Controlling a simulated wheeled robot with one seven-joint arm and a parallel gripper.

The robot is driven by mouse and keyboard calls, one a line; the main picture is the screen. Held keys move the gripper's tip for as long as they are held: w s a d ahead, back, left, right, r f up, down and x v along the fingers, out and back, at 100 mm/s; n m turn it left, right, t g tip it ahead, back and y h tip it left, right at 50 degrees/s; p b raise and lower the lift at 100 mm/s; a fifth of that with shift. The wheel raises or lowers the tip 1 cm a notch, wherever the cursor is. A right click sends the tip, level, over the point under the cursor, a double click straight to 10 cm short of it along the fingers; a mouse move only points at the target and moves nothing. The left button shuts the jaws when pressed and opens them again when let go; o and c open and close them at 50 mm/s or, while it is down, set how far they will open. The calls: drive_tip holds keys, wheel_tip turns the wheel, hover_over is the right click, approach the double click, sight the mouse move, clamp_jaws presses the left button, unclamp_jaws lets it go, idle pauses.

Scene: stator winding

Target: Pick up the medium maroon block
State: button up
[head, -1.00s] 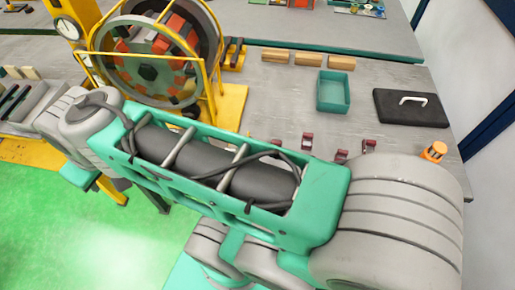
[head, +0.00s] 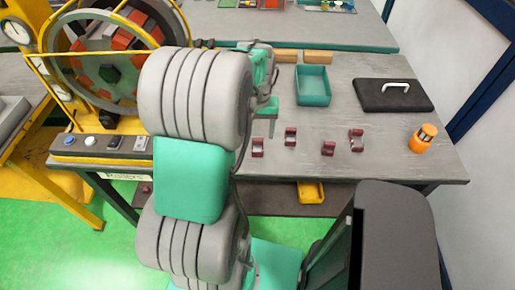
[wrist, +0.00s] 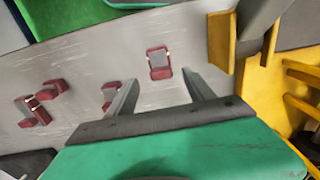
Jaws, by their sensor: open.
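Several small maroon blocks with grey middles stand on the grey table. In the head view they are a far-left one (head: 258,147), a second (head: 291,137), a third (head: 328,148) and a right one (head: 356,140). I cannot tell which is the medium one. My gripper (head: 271,125) is above the table near the two left blocks, partly hidden by my arm. In the wrist view my gripper (wrist: 160,78) is open and empty. One maroon block (wrist: 159,63) shows just beyond and between its fingertips, apart from them; another block (wrist: 110,94) is beside the left finger.
A teal tray (head: 313,86), wooden blocks (head: 318,57) and a black case (head: 393,95) lie farther back. An orange lantern-like item (head: 424,138) stands at right. The yellow-framed stator wheel (head: 105,65) is at left, behind a button panel (head: 100,143). The table between tray and blocks is clear.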

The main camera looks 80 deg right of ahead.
sight(258, 141)
drive_tip(key=f, duration=0.2)
drive_tip(key=a+f+p, duration=0.1)
drive_tip(key=f, duration=0.1)
drive_tip(key=shift+f, duration=0.1)
drive_tip(key=shift+d+f, duration=0.1)
drive_tip(key=shift+f, duration=0.25)
clamp_jaws()
drive_tip(key=shift+r, duration=0.1)
idle(0.8)
